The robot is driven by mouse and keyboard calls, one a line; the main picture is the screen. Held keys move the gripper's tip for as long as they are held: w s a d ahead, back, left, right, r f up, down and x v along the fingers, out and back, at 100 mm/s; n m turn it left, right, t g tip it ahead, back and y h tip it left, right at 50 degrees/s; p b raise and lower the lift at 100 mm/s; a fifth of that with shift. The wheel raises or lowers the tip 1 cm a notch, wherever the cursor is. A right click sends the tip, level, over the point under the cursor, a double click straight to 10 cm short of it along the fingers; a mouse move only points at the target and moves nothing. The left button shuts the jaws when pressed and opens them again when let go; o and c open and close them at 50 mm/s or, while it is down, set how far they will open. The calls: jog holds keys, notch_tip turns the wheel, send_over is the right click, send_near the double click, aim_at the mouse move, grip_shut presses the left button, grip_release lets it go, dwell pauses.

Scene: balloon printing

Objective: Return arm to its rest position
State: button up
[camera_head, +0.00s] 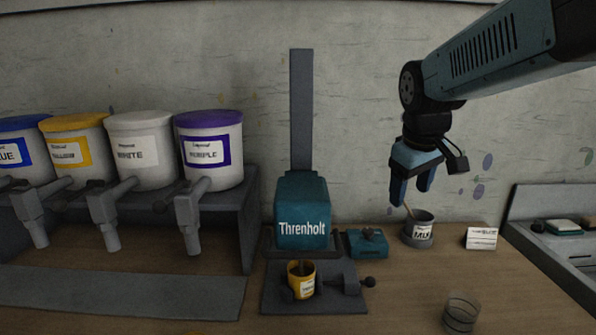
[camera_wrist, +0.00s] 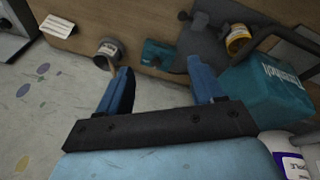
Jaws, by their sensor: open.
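My gripper (camera_head: 412,190) hangs from my arm at the right in the head view, fingers pointing down, above a small grey cup marked with a label (camera_head: 422,236). In the wrist view my gripper (camera_wrist: 163,85) shows two blue fingers spread apart with nothing between them. The grey cup (camera_wrist: 110,50) stands on the table beyond the left finger, with a stick in it. My gripper looks apart from the cup. My arm reaches in from the upper right of the head view.
A teal Threnholt machine (camera_head: 303,210) stands mid-table with a yellow cup (camera_head: 302,280) at its base. Labelled paint tubs, including a purple one (camera_head: 210,150), line a rack at left. A clear glass (camera_head: 461,313) stands in front. A grey tray (camera_head: 550,240) is at right.

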jog(key=s+d+f+m+t+y, duration=0.1)
jog(key=s+m, duration=0.4)
jog(key=s, duration=0.7)
jog(key=shift+s+d+f+t, duration=0.15)
jog(key=shift+s+f+t, duration=0.05)
jog(key=shift+f+t, duration=0.4)
